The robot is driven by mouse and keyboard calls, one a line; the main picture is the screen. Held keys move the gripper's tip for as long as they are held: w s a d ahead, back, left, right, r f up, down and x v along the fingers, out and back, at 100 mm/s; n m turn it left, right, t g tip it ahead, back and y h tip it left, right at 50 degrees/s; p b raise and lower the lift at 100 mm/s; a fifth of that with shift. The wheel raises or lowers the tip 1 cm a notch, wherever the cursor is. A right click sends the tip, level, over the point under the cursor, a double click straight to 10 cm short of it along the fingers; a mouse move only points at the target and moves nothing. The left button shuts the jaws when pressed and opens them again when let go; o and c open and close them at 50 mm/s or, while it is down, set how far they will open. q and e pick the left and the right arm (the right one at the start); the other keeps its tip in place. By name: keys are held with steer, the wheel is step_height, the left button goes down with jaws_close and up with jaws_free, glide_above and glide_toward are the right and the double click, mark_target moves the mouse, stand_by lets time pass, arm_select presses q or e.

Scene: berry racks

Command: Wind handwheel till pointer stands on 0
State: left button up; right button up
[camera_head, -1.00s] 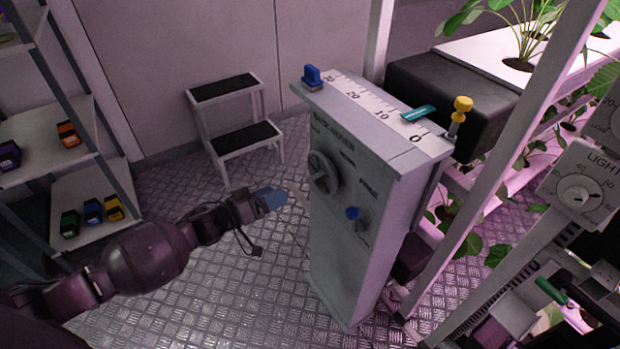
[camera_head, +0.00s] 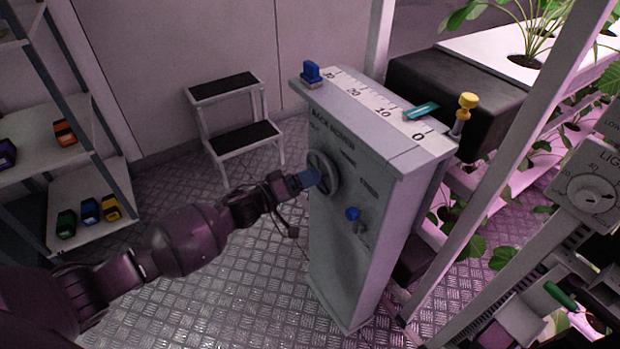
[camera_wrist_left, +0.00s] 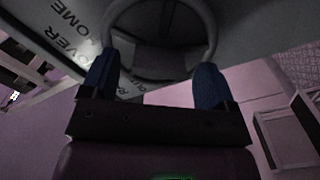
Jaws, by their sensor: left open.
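The grey handwheel (camera_head: 323,174) is on the front face of the rack mover cabinet (camera_head: 345,255). My left gripper (camera_head: 309,178) is at the wheel's left side, its blue fingertips close to the rim. In the left wrist view the handwheel (camera_wrist_left: 160,68) lies just ahead of the open, parted fingers (camera_wrist_left: 153,85); I cannot tell whether they touch it. On the cabinet top is a white scale (camera_head: 372,103) marked 30, 20, 10 and 0. The teal pointer (camera_head: 421,112) stands between 10 and 0.
A blue knob (camera_head: 352,214) sits below the wheel, and a yellow-topped lever (camera_head: 466,105) is at the cabinet's right end. A blue block (camera_head: 312,73) is at the scale's far left end. A step stool (camera_head: 235,125) stands behind.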

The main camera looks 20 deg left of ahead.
arm_select(q)
steer(key=shift+w+d, duration=0.4)
steer(key=shift+w, duration=0.15)
steer(key=shift+c, duration=0.3)
steer(key=c, duration=0.9)
steer(key=shift+o, duration=0.2)
steer(key=shift+r+m, duration=0.1)
steer(key=shift+m, duration=0.2)
